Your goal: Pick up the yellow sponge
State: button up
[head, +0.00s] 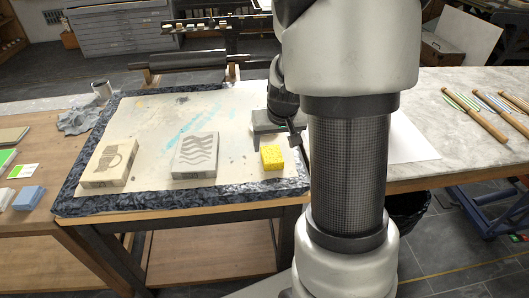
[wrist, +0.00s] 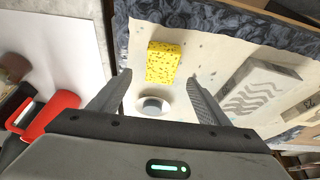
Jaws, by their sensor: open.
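The yellow sponge (head: 272,157) lies on the pale sheet of the table with the dark mottled border, near its front right corner. In the wrist view the sponge (wrist: 163,62) shows whole, beyond my fingertips and a little left of the middle between them. My gripper (wrist: 158,88) is open and empty, with its two fingers apart. In the head view my gripper (head: 276,141) is just above and behind the sponge, partly hidden by my arm.
A block with wavy lines (head: 196,155) lies left of the sponge, and a block with a mug picture (head: 109,162) lies farther left. A round grey-white thing (wrist: 154,104) shows between the fingers. A red-handled tool (wrist: 48,115) lies on white paper (wrist: 75,40) beside the table.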

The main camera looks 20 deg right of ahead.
aim_at(272, 154)
jog(key=x, duration=0.2)
jog(key=b+x, duration=0.1)
jog(key=x, duration=0.1)
jog(key=b+x, duration=0.1)
jog(key=x, duration=0.1)
jog(key=shift+s+a+f, duration=0.15)
jog(key=shift+f, duration=0.35)
jog(key=shift+r, duration=0.1)
jog(key=c, duration=1.1)
jog(key=shift+c, duration=0.2)
notch_tip(272, 154, up, 10)
jog(key=p, duration=0.3)
